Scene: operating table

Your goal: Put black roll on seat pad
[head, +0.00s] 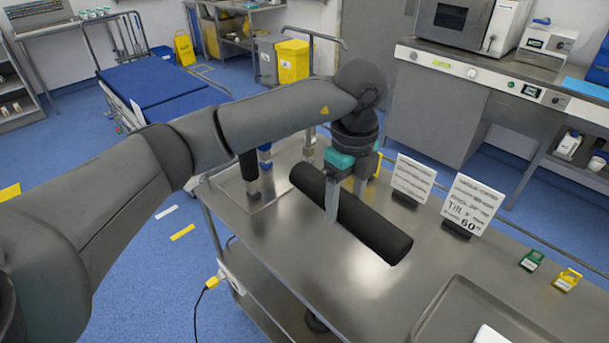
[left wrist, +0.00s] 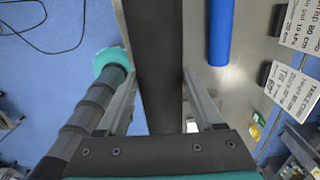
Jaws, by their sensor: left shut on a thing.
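The black roll (head: 353,216) lies lengthwise at the steel table, pointing from back left to front right. My left gripper (head: 346,205) reaches down from above with its fingers on either side of the roll, shut on it near the middle. In the left wrist view, the black roll (left wrist: 155,70) runs between the two fingers. I cannot tell whether the roll touches the table top. A bed with blue pads (head: 152,82) stands at the back left; I cannot tell which pad is the seat pad. My right gripper is not in view.
Two printed signs (head: 471,204) stand just right of the roll on the steel table (head: 330,285). A steel tray (head: 440,310) lies at the front right. A blue roll (left wrist: 220,35) shows in the left wrist view. Blue floor separates the table and bed.

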